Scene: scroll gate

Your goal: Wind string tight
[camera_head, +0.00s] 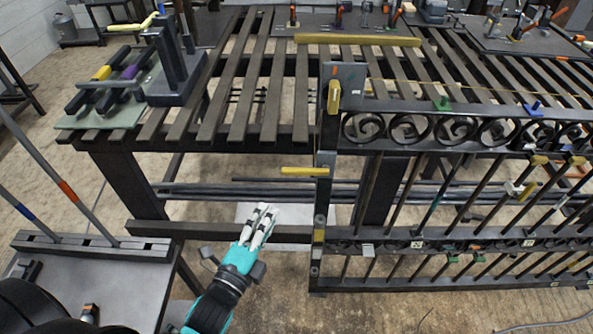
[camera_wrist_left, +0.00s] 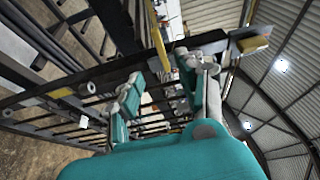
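A thin yellow string (camera_head: 455,84) runs along the top rail of the black scroll gate (camera_head: 430,130). Its left end meets a yellow piece (camera_head: 334,97) on the gate's corner post. A yellow bar (camera_head: 305,171) sticks out to the left from the post lower down. My left gripper (camera_head: 268,210) is below and left of this bar, apart from the gate, and holds nothing visible. In the left wrist view its fingers (camera_wrist_left: 168,92) stand apart, with a yellow bar (camera_wrist_left: 160,48) and a yellow block (camera_wrist_left: 253,45) beyond them. My right gripper is not in view.
A slatted workbench (camera_head: 240,105) stands behind the gate. It carries a clamp-like fixture (camera_head: 175,65) at left and a long yellow rod (camera_head: 357,40) at the back. A grey table (camera_head: 95,285) with leaning rods is at lower left. Colored clips sit on the gate bars.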

